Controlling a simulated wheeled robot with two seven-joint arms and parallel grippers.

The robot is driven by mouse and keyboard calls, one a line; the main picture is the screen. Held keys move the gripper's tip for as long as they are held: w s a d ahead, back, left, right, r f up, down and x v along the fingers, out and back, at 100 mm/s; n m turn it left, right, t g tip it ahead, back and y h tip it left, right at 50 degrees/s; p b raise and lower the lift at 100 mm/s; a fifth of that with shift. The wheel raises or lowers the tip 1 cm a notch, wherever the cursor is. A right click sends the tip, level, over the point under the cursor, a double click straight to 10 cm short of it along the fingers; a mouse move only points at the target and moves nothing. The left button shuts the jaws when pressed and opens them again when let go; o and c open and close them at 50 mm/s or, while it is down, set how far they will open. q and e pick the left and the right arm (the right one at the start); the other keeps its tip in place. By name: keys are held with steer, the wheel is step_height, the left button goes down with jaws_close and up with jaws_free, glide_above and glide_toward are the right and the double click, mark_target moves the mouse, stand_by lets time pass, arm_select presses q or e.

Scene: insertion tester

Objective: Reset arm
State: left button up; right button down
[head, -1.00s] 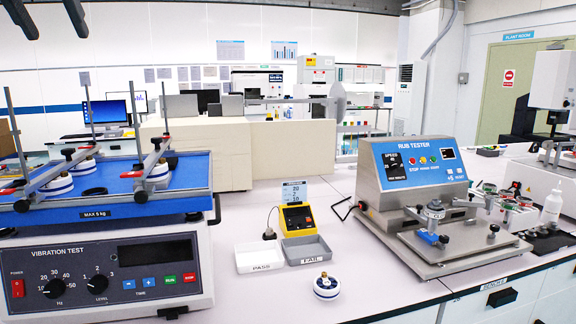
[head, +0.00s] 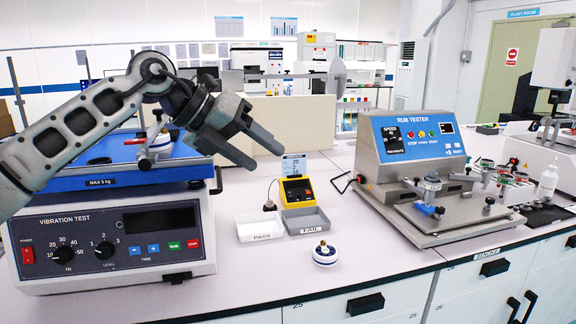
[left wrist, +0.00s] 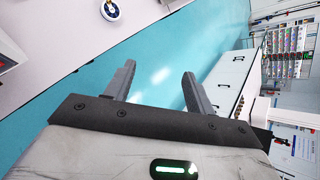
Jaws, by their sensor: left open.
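My left gripper (head: 253,148) is in the head view, raised in front of the vibration tester. Its two dark fingers are apart, with nothing between them. In the left wrist view the open fingers (left wrist: 157,88) point out over the blue-green floor. A small round white and blue part with a brass top (head: 325,253) stands on the bench, right of and below the gripper and apart from it. It also shows at the top of the left wrist view (left wrist: 111,10). My right gripper is not in view.
The vibration tester (head: 110,245) stands at the left, partly behind my left arm. The white PASS tray (head: 259,237) and grey FAIL tray (head: 306,231) sit mid-bench by a yellow device (head: 296,190). The rub tester (head: 418,150) is at the right.

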arm_select(q)
steer(key=s+d+f+n+h+b, duration=0.1)
steer(key=s+d+f+n+h, duration=0.6)
steer(key=s+d+f+h, duration=0.3)
steer(key=s+a+f+n+t+y, duration=0.1)
steer(key=a+f+n+t+y, duration=0.25)
steer(key=f+n, duration=0.4)
steer(key=a+f+n+t+y+b, duration=0.1)
steer(key=a+f+n+t+y, duration=0.35)
steer(key=n, duration=0.45)
steer(key=s+a+f+n+t+y, duration=0.1)
steer(key=a+f+n+t+y, duration=0.15)
steer(key=f+n+t, duration=0.4)
steer(key=s+a+f+n+g+y, duration=0.2)
steer(key=s+a+f+n+g, duration=0.2)
steer(key=s+f, duration=0.3)
steer(key=s+a+f+n+g+y+b, duration=0.1)
steer(key=s+a+f+n+g+y, duration=0.2)
steer(key=s+f, duration=0.5)
step_height(320, 180, down, 2)
steer(key=shift+s+a+f+n+g, duration=0.1)
steer(key=shift+s+a+n+g, duration=0.1)
steer(key=shift+a+n+g, duration=0.35)
steer(key=shift+d+t, duration=0.1)
steer(key=shift+t, duration=0.2)
